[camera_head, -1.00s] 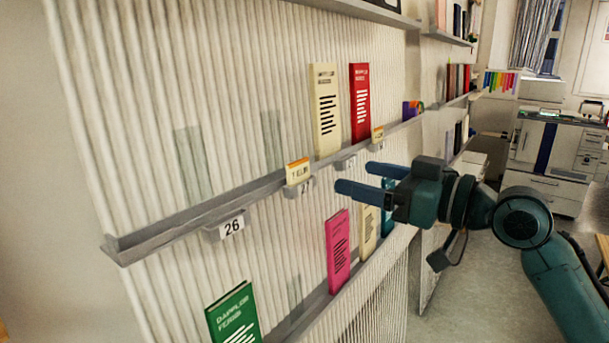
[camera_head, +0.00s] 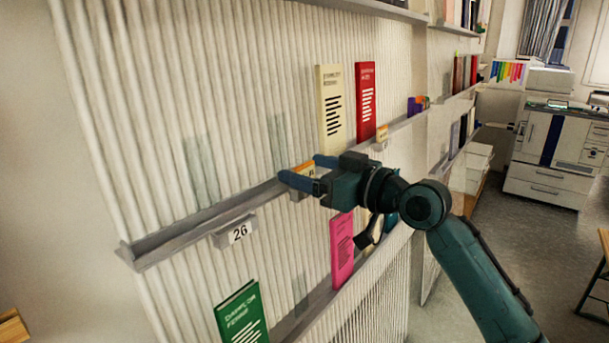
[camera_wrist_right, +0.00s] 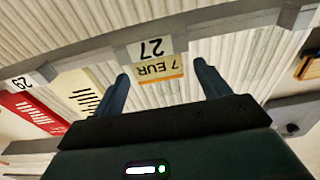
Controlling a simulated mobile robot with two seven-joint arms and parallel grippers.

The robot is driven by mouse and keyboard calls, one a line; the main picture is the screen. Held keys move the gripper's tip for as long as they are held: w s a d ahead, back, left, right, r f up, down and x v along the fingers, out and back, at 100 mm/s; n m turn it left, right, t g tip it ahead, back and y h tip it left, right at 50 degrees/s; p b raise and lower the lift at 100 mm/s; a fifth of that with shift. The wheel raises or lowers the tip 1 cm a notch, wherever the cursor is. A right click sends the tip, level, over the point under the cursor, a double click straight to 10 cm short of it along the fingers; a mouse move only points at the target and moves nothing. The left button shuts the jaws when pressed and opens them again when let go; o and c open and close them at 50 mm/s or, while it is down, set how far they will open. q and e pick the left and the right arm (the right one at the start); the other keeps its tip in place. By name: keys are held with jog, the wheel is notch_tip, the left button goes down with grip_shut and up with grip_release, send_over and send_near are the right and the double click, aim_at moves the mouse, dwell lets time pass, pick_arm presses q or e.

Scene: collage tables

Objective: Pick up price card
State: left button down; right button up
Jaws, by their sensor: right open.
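The price card (camera_wrist_right: 159,70), white and orange and reading "7 EUR", shows upside down in the right wrist view, next to a "27" label (camera_wrist_right: 150,48) on the shelf edge. In the head view the card (camera_head: 306,169) is mostly hidden behind my right gripper (camera_head: 302,172). My right gripper also shows in the wrist view (camera_wrist_right: 164,85), open, with one finger to each side of the card. The card is between the fingertips, and no contact shows. My left gripper is not in view.
The grey shelf ledge (camera_head: 190,228) carries a "26" label (camera_head: 239,233). A cream book (camera_head: 330,108) and a red book (camera_head: 366,100) stand on it. Below are a pink book (camera_head: 342,250) and a green book (camera_head: 240,314). Another price card (camera_head: 382,132) sits farther right.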

jog(key=c, duration=1.1)
jog(key=shift+r, duration=0.1)
